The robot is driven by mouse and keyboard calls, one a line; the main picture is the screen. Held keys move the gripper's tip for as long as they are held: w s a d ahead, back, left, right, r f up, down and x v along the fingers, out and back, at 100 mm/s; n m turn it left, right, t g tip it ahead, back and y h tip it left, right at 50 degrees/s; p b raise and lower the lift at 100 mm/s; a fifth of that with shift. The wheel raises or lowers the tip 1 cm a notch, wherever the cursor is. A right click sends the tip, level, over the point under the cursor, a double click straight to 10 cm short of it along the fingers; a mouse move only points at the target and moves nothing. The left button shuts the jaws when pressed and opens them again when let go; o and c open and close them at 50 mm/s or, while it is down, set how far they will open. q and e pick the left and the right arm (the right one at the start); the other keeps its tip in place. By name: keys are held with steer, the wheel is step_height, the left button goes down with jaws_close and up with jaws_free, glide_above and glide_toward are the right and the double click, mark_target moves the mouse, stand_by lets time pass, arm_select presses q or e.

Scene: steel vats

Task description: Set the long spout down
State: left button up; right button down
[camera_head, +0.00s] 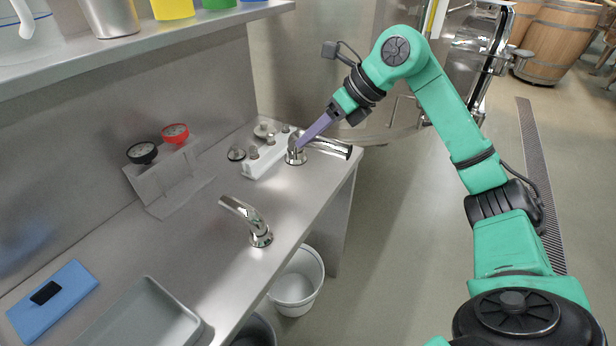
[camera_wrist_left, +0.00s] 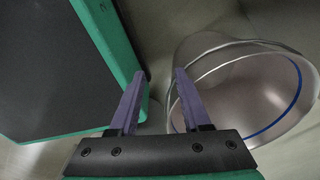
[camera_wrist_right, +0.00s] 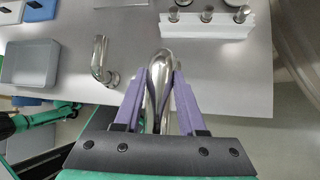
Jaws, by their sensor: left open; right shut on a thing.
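The long spout (camera_head: 330,147) is a bent chrome pipe with a round foot, at the counter's far right end. My right gripper (camera_head: 300,146) is shut on it, and its pipe points right over the counter edge. The foot is on or just above the counter; I cannot tell which. In the right wrist view the spout (camera_wrist_right: 163,62) lies between the purple fingers, its lower part hidden. A shorter chrome spout (camera_head: 247,218) stands on the counter nearer me.
A white rack (camera_head: 253,170) with several metal fittings stands just left of the long spout. A black gauge (camera_head: 142,153) and a red gauge (camera_head: 175,133) sit on a grey stand. A grey tray (camera_head: 150,300) and blue board (camera_head: 70,285) are at front left. A white bucket (camera_head: 300,290) stands below.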

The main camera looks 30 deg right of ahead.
step_height(320, 180, down, 9)
steer(key=shift+f+b, duration=0.2)
steer(key=shift+b, duration=0.5)
steer(key=shift+c, duration=2.4)
jaws_free()
steer(key=shift+r, duration=0.15)
steer(key=v, duration=1.2)
steer(key=shift+b, duration=0.4)
